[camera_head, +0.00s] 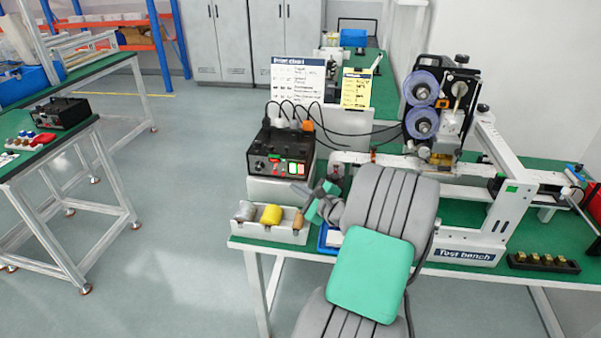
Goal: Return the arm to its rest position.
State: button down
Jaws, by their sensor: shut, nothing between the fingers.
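My arm, grey with a green panel, reaches from the bottom of the view up over the front edge of the green-topped test bench (460,210). My gripper (303,192), small in the view, is at the upper left of the arm, just in front of the black control box (280,152) and above the right part of a white bin tray (285,232). It is shut and holds nothing. My arm hides part of the bench front and part of a blue tray (323,240).
The coder machine (440,110) with two blue reels stands behind my arm, with cables to the control box. Sign cards (297,84) stand behind the box. A rack of small brass blocks (543,262) lies at right. Another bench (30,155) is at left, with clear floor between.

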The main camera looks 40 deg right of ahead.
jog(key=w+a+n+g+y, duration=0.1)
jog(key=a+n, duration=0.1)
jog(key=a, duration=0.1)
jog(key=w+a+n+y, duration=0.1)
jog(key=a+n, duration=0.1)
jog(key=a, duration=0.1)
jog(key=w+a+n+g+y, duration=0.1)
jog(key=a+n, duration=0.1)
jog(key=a, duration=0.2)
jog(key=shift+w+a+r+n+g+p, duration=0.1)
jog(key=shift+w+r+n+g+p, duration=0.1)
jog(key=shift+w+n+g+p, duration=0.15)
jog(key=s+a+n+g+p, duration=0.1)
jog(key=s+a+n+g, duration=0.2)
jog(key=a+n, duration=0.55)
jog(key=s+a+n+g, duration=0.3)
jog(key=a+n+g, duration=0.15)
jog(key=a, duration=0.65)
jog(key=s+a+r+n+g, duration=0.1)
jog(key=s+a+n, duration=0.1)
jog(key=s+n, duration=0.2)
jog(key=s+a+r+n+g+h+p, duration=0.1)
jog(key=s+a+n, duration=0.2)
jog(key=s, duration=0.6)
jog(key=shift+s+a+r+n+g, duration=0.2)
jog(key=shift+n+g, duration=0.1)
jog(key=shift+n, duration=0.75)
jog(key=shift+d, duration=0.15)
